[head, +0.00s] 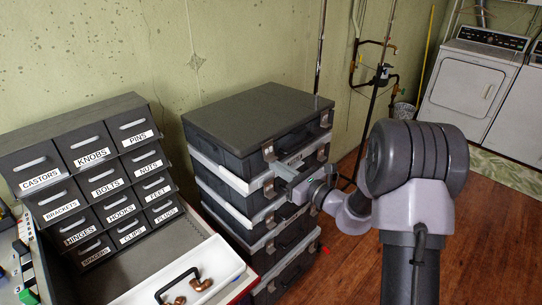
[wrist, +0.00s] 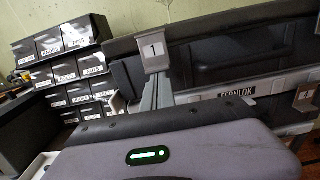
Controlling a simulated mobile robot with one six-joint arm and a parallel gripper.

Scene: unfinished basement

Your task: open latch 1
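Latch 1 is a metal plate marked "1" (wrist: 154,52) on the front of the top dark case (head: 255,115); in the head view it shows as a small bright metal clasp (head: 268,150) at the case's near edge. My gripper (head: 278,178) is right at this corner of the case, its fingers just below the latch. In the wrist view one grey finger (wrist: 158,93) rises to the latch's lower end, and another light piece shows to its left. The fingers look apart; whether one touches the latch is unclear. The latch's lower end is partly hidden.
The top case sits on a stack of several similar cases. Another latch (wrist: 306,98) shows at the wrist view's right edge. A labelled drawer cabinet (head: 90,165) stands left of the stack, with a white tray (head: 215,262) in front. Wooden floor (head: 450,240) is open at right.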

